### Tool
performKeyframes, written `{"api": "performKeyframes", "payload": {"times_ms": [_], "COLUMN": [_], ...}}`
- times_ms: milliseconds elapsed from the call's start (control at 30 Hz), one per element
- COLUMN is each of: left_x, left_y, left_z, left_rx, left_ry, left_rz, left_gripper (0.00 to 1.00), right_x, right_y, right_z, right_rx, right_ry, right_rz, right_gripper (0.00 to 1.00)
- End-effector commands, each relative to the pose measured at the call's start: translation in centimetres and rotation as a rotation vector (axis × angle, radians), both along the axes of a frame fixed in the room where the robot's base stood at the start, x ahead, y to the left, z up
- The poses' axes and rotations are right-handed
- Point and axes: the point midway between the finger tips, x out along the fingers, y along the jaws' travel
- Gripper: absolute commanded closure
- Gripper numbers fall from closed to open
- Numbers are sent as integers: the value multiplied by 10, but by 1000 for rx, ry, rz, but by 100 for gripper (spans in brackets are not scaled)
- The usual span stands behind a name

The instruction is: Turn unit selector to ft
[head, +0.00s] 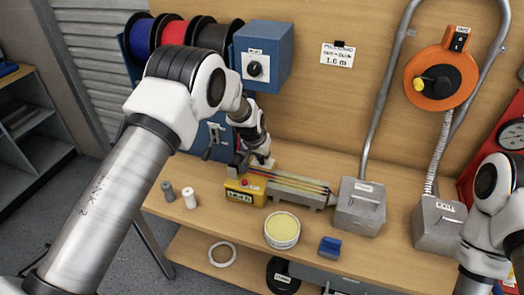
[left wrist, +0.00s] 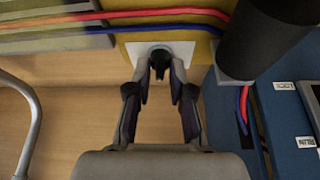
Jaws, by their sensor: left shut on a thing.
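The yellow meter box (head: 245,189) stands on the bench with a red button on top and a small display too small to read surely. In the left wrist view, a small dark knob (left wrist: 159,62) sits on a white plate (left wrist: 185,49) on the yellow body; it looks like the unit selector, its lettering hidden or unreadable. My left gripper (head: 262,160) is behind the meter box. In the left wrist view its fingers (left wrist: 160,75) are shut on the knob. Only my right arm's links show at the right edge; its gripper is out of frame.
Coloured wires (head: 290,183) run along a grey trough beside the meter. A blue box with a dial (head: 280,50) and wire spools stand behind. Grey conduit boxes (head: 357,210), a cream-topped round tin (head: 282,229) and a small blue block (head: 329,247) stand to the right and front.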

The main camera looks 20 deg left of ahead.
Motion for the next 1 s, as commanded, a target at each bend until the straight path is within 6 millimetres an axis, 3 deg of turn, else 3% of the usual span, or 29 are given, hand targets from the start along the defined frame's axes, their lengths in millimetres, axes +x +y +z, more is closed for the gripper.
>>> {"api": "performKeyframes", "payload": {"times_ms": [500, 700, 1000], "left_x": [1, 1, 1], "left_y": [2, 2, 3], "left_z": [-8, -5, -2], "left_rx": [1, 1, 2], "left_ry": [-2, 0, 1], "left_rz": [-451, -560, -626], "left_gripper": [100, 100, 100], "right_x": [0, 0, 0], "right_y": [0, 0, 0], "right_z": [-73, -88, -95], "right_rx": [0, 0, 0], "right_ry": [1, 0, 0], "right_rz": [0, 0, 0], "right_gripper": [60, 60, 60]}}
